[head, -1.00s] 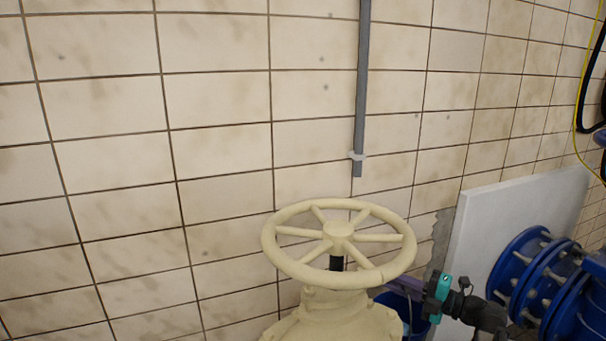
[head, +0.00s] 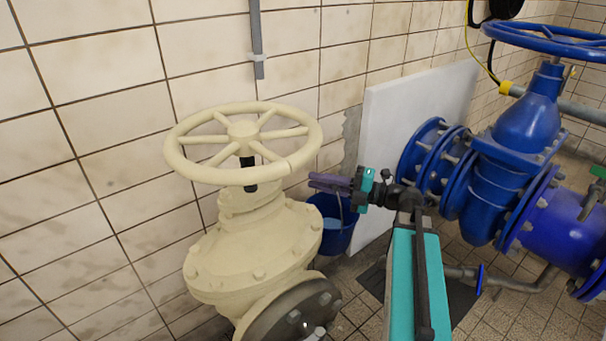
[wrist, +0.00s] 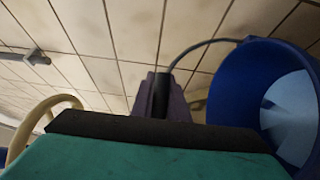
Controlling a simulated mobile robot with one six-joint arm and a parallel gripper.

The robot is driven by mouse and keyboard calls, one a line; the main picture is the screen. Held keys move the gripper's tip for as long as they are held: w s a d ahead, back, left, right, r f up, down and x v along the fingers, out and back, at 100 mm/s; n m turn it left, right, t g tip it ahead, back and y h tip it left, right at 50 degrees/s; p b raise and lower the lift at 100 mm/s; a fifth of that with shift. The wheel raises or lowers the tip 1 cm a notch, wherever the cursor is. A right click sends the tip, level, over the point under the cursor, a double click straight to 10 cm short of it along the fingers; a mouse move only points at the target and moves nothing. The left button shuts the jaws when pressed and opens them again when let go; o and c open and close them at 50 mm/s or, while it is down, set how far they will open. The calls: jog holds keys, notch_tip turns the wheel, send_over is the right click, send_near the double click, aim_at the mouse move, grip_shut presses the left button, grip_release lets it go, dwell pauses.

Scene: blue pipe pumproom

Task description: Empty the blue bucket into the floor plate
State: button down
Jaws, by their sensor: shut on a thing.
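The blue bucket (head: 343,240) is in the middle of the head view, between the cream valve and a white panel. Light blue contents show inside it. In the wrist view the bucket (wrist: 228,95) is at the right, its open mouth partly facing the camera. My gripper (head: 318,182), with purple fingers, is above the bucket. It is shut on the bucket's thin handle, which runs from the fingers (wrist: 161,88) to the rim. Whether the bucket's bottom touches the floor is hard to tell. A dark floor plate (head: 461,302) lies to the right, partly hidden by my arm.
The cream valve with its handwheel (head: 243,137) stands close left of the bucket. The white panel (head: 415,110) is behind it. Blue pipework (head: 510,170) fills the right. A grey pipe (head: 510,281) crosses low over the tiled floor. A tiled wall is behind.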

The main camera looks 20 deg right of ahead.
jog(key=s+d+f+b, duration=0.3)
jog(key=s+d+b, duration=0.5)
jog(key=d, duration=0.2)
jog(key=s+d+f+m+t+h+b, duration=0.1)
jog(key=s+d+f+b, duration=0.3)
jog(key=s+d+b, duration=0.4)
jog(key=shift+s+d+f+t, duration=0.2)
jog(key=shift+d+f+t, duration=0.1)
jog(key=shift+d, duration=0.6)
